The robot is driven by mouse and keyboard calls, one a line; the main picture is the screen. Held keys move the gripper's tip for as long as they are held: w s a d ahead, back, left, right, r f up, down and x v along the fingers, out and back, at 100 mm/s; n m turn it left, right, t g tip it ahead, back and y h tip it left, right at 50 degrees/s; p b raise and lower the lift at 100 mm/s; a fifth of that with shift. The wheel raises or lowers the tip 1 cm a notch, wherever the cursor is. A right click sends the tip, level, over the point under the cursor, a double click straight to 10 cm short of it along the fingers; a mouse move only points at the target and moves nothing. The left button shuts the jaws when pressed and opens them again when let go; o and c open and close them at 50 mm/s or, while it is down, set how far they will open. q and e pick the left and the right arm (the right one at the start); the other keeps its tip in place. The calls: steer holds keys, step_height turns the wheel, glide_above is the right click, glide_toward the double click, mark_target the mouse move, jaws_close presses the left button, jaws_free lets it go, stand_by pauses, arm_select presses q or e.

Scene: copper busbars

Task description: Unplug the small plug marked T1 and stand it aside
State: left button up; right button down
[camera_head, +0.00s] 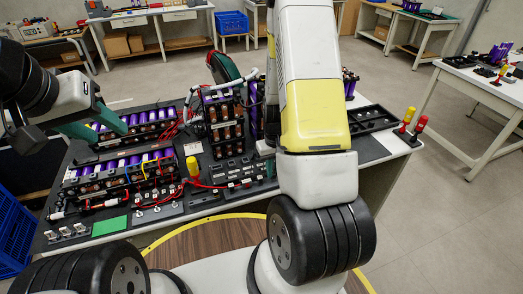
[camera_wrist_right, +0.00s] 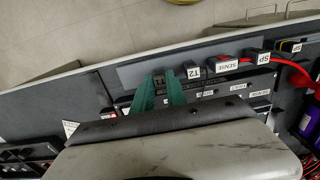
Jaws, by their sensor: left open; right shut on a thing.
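In the right wrist view, my right gripper (camera_wrist_right: 161,92) has its green fingers closed on the small dark plug T1 (camera_wrist_right: 159,80). Only a sliver of the plug and its pale label shows between the fingers. It is at the left end of a row of labelled plugs, beside plug T2 (camera_wrist_right: 192,73); I cannot tell whether it is still seated. My left gripper (camera_head: 112,121) is open and empty, above the left part of the bench, near the purple battery modules.
To the right of T2 sit the SENSE plug (camera_wrist_right: 231,66) and the SP plug (camera_wrist_right: 264,57), with a red cable (camera_wrist_right: 292,72) close by. A tall copper rack (camera_head: 224,122) stands mid-bench. A black compartment tray (camera_head: 372,119) is at the right, with red-and-yellow items (camera_head: 419,126) beside it.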

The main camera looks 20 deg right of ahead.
steer(key=shift+f, duration=0.25)
stand_by(0.3)
steer(key=c, duration=1.3)
jaws_free()
steer(key=shift+o, duration=0.2)
steer(key=shift+r, duration=3)
